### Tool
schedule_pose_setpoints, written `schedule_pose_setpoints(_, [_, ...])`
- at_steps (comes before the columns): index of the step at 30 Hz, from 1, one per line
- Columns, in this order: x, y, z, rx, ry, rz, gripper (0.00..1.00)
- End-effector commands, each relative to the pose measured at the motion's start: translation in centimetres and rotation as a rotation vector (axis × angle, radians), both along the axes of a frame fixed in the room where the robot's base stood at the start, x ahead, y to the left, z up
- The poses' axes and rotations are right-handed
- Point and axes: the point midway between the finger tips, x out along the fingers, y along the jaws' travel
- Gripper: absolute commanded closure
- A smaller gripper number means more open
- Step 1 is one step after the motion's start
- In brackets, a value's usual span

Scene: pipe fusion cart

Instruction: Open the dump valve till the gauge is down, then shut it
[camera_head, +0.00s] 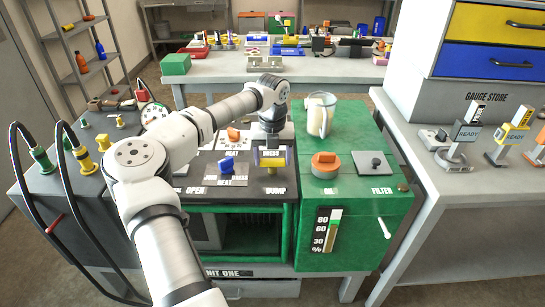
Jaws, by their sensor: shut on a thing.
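The dump valve has a yellow handle (277,162) on the dark cart top, just above the label DUMP. My gripper (270,158) points down over it and is shut on this handle. The gripper hides the middle of the handle, so its exact turn is hard to tell. A round white-faced dial (154,113) stands at the back left, partly behind my arm; its needle is too small to read. A level strip (335,230) marked 80, 60, 30 and % is on the green front panel.
A blue knob (227,165) sits left of my gripper, and an orange knob (234,134) behind it. Black hoses (75,230) loop at left.

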Motion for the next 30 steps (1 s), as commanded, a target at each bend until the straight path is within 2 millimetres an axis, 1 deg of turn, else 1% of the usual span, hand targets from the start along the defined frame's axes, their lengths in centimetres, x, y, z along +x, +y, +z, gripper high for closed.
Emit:
schedule_pose_setpoints(2, [0.0, 0.0, 0.0, 0.000, 0.001, 0.003, 0.55])
schedule_pose_setpoints(3, [0.0, 0.0, 0.0, 0.000, 0.001, 0.003, 0.31])
schedule_pose_setpoints(8, [0.0, 0.0, 0.0, -0.001, 0.000, 0.002, 0.10])
schedule_pose_setpoints(16, [0.0, 0.0, 0.1, -0.001, 0.000, 0.001, 0.10])
schedule_pose_setpoints(20, [0.1, 0.0, 0.8, -0.001, -0.002, 0.001, 0.10])
schedule_pose_setpoints(23, [0.1, 0.0, 2.4, 0.001, -0.004, 0.002, 0.10])
schedule_pose_setpoints(30, [0.1, 0.0, 7.9, 0.000, -0.005, 0.002, 0.10])
